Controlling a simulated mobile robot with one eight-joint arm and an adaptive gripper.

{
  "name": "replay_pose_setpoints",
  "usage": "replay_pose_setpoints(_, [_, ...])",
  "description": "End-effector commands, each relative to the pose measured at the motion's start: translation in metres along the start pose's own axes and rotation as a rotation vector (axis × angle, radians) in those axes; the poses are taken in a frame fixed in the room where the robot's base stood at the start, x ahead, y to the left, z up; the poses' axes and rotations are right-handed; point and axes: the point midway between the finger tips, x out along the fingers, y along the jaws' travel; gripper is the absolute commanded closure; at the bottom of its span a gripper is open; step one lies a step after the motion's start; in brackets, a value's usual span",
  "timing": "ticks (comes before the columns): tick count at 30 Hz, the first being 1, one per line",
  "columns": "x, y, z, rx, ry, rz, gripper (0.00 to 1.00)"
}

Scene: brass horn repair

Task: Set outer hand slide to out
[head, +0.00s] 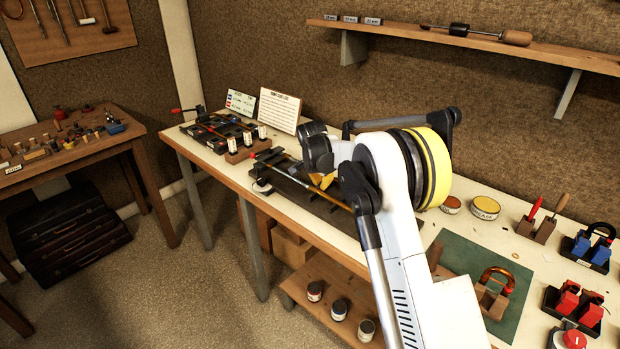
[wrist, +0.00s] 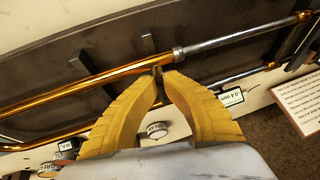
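The outer hand slide (wrist: 95,79) is a long brass tube pair lying over a dark rack in the wrist view. Bare silver tube (wrist: 235,38) runs on from its right end. A small dark cross-brace stands between the two tubes. The tips of my gripper's yellow fingers (wrist: 158,76) close in on that brace from both sides and seem to hold it. In the head view the brass tube (head: 337,199) shows on the bench, with a yellow bit of my gripper (head: 321,181) at it. My arm hides much of the slide there.
Two cards (head: 279,110) stand behind the slide, and a black tool rack (head: 218,130) is at the bench's far left end. Round tins (head: 485,208), a green mat (head: 470,262) and red and blue holders lie to the right. A shelf (head: 450,37) hangs above.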

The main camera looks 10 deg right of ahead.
Motion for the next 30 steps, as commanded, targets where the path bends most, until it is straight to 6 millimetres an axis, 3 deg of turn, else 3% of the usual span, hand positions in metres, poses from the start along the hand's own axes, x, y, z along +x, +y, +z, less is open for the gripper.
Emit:
replay_pose_setpoints(3, [-0.001, 0.011, 0.000, 0.001, 0.000, 0.000, 1.00])
replay_pose_setpoints(12, [-0.001, 0.014, 0.000, 0.000, -0.002, 0.004, 1.00])
replay_pose_setpoints(13, [-0.001, 0.014, 0.000, 0.001, -0.002, 0.004, 0.83])
replay_pose_setpoints(15, [-0.001, 0.014, 0.000, 0.001, -0.001, 0.004, 0.65])
replay_pose_setpoints(25, [-0.004, 0.012, 0.000, 0.000, 0.000, 0.000, 0.65])
replay_pose_setpoints(30, [-0.027, 0.012, 0.000, -0.001, 0.000, 0.000, 0.65])
